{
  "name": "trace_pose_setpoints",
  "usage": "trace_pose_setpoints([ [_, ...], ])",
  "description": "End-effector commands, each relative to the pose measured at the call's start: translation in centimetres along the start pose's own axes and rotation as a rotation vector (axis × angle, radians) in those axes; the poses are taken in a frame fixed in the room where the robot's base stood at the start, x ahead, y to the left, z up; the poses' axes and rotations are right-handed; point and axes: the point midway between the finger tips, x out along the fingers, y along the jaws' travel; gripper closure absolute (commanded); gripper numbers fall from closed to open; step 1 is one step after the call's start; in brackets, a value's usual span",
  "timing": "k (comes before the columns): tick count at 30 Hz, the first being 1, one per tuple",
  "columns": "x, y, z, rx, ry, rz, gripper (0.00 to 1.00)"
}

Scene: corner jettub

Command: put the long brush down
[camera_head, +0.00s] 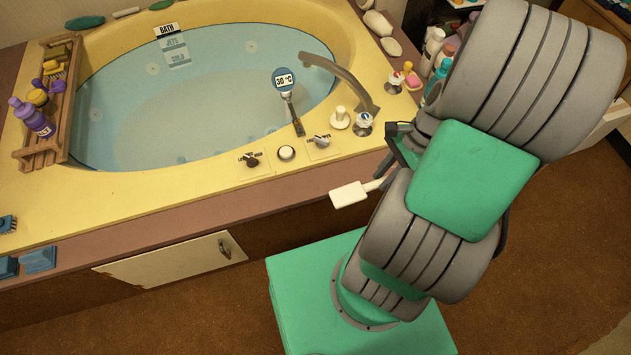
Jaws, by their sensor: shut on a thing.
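The long brush shows as a pale, flat rectangular head (349,194) with a short stretch of light handle running right, behind my arm. The rest of its handle is hidden. My gripper (398,148) is mostly hidden by my own green and grey arm links; only a dark part shows, just above the brush. It is shut on the long brush. The brush head appears in front of the tub's brown front edge, over the floor side; its exact height is hard to tell.
The yellow tub rim (190,185) holds knobs and a curved faucet (345,78). A wooden rack (62,115) with bottles stands at left. Bottles (434,45) crowd the right. The front rim left of the knobs is clear.

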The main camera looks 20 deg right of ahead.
Motion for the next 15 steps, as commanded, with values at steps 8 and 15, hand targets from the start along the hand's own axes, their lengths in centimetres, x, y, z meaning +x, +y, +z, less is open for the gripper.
trace_pose_setpoints([
  [8, 3.5, -4.0, 0.1, 0.052, -0.004, -0.019, 1.0],
  [15, 7.9, -9.9, -0.3, 0.054, -0.006, -0.016, 1.0],
])
